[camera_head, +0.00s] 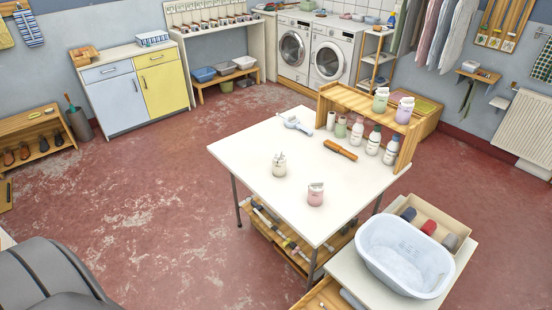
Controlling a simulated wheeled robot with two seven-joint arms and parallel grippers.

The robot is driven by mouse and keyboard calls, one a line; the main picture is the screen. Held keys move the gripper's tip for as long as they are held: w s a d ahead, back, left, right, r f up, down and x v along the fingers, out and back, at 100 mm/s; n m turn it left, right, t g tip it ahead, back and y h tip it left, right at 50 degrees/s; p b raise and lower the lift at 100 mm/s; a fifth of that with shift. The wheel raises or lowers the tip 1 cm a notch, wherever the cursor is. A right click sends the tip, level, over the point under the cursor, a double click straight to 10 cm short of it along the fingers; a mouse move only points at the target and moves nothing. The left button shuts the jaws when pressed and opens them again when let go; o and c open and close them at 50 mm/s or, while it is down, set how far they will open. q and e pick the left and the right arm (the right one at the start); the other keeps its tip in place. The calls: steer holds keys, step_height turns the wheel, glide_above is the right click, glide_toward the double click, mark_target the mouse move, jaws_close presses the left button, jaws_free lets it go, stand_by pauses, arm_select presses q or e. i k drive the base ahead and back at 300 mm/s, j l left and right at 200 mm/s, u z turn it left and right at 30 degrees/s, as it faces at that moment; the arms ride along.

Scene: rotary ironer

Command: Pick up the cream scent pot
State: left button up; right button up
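The cream scent pot (279,166) stands upright on the white tabletop (250,147), left of the table's middle, with a pale label or tag at its top. A similar pink pot (316,196) stands apart from it, nearer the front edge. A green pot (380,102) and a purple pot (404,112) of like shape stand on top of the wooden rack (350,100) at the table's back right. Neither of my grippers is in view, and nothing touches the cream pot.
A pale blue-white object (294,124) lies behind the cream pot. A white tub (404,255) sits at front right. The tabletop's left side and the red floor (150,210) left of it are clear.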

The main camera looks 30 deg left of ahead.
mark_target(278, 170)
steer(key=i+j+z, duration=0.15)
steer(key=j, duration=0.7)
steer(key=j+z, duration=0.1)
steer(key=j, duration=0.8)
steer(key=i+j, duration=0.15)
steer(key=j, duration=0.2)
steer(key=i+j+z, duration=0.15)
steer(key=j, duration=0.2)
steer(key=i+j, duration=0.15)
steer(key=j, duration=0.2)
steer(key=i+j+z, duration=0.15)
steer(key=j, duration=0.25)
steer(key=i+j, duration=0.15)
steer(key=j, duration=0.25)
steer(key=l+z, duration=0.05)
